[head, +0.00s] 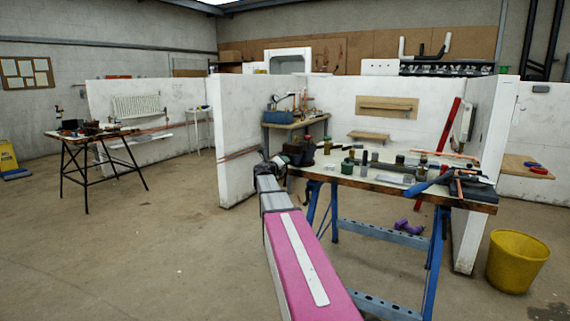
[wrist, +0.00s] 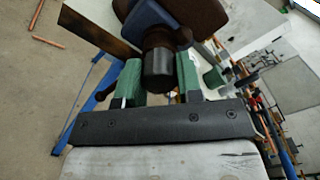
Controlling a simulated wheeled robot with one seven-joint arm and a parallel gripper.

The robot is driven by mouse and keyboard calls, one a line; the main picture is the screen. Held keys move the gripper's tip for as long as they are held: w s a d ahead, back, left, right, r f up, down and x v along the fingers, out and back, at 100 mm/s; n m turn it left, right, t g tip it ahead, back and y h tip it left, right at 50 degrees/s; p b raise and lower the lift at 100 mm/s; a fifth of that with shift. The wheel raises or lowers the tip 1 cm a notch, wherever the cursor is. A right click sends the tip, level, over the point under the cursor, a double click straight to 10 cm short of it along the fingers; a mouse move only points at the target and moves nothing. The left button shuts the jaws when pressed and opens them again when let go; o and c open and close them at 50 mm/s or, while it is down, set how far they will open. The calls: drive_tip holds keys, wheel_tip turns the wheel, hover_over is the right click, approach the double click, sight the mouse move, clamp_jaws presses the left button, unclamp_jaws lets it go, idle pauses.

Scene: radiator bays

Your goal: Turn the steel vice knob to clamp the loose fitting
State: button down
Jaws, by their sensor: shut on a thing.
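The vice (head: 300,150) is a small dark shape at the left end of the workbench in the head view, partly behind the end of my arm. In the wrist view the blue-grey and brown vice (wrist: 150,17) fills the top middle. Its dark cylindrical knob (wrist: 158,68) points toward my wrist. My gripper (wrist: 160,78) has its two green fingers on either side of the knob and is shut on it. In the head view my gripper (head: 273,165) is small and dark at the vice. I cannot make out the loose fitting.
The workbench (head: 400,181) has blue trestle legs and carries several small fittings and tools. White partition walls (head: 232,130) stand behind and beside it. A yellow bucket (head: 517,262) stands on the floor at right. Open floor lies to the left.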

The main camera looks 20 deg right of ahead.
drive_tip(key=m, duration=0.7)
drive_tip(key=shift+m, duration=0.4)
drive_tip(key=m, duration=1.1)
drive_tip(key=shift+s+m, duration=0.1)
drive_tip(key=shift+m, duration=0.3)
drive_tip(key=m, duration=1)
drive_tip(key=shift+f, duration=0.1)
